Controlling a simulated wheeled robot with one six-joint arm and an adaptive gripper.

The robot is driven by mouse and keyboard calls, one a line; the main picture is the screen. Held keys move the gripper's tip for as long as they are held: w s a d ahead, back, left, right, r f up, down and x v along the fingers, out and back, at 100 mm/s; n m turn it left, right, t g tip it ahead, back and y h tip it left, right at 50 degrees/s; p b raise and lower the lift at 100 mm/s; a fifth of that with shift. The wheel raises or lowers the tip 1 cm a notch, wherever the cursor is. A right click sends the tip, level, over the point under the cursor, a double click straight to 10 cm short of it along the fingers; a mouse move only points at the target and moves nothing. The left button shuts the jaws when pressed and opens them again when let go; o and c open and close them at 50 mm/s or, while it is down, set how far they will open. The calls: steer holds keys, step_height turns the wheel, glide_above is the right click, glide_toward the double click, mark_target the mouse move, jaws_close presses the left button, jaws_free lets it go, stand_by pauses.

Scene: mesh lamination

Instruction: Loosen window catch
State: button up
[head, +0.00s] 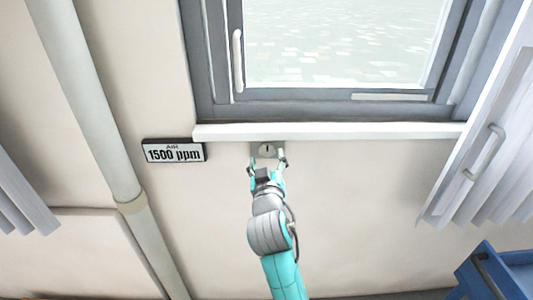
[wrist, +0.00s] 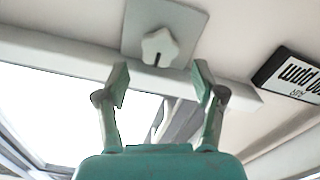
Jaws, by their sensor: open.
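A pale, lobed knob with a dark mark (head: 267,150), which looks like the window catch, sits on a grey plate just below the window sill. In the wrist view the knob (wrist: 160,47) and its square plate (wrist: 188,22) show clearly above the fingers, and the dark mark runs straight along the picture's vertical. My gripper (head: 267,164) is in front of the knob and a little below it in the head view. In the wrist view my gripper (wrist: 160,76) has its two fingers wide apart with nothing between them, roughly centred under the knob. No contact with the knob shows.
A grey-framed window (head: 205,60) with a pale upright handle (head: 237,60) stands above the white sill (head: 330,131). An air sign reading 1500 ppm (head: 174,151) hangs left of the knob. A pipe (head: 95,100), a louvred panel (head: 490,140) and a blue cart (head: 497,272) stand to the sides.

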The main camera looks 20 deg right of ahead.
steer(key=v, duration=0.8)
steer(key=s+d+f+n+g+y, duration=0.15)
steer(key=s+f+y, duration=0.35)
steer(key=s+f, duration=1.55)
steer(key=s+d+m+g, duration=0.1)
steer(key=s+d+m, duration=0.1)
steer(key=s, duration=2.3)
steer(key=shift+r, duration=0.25)
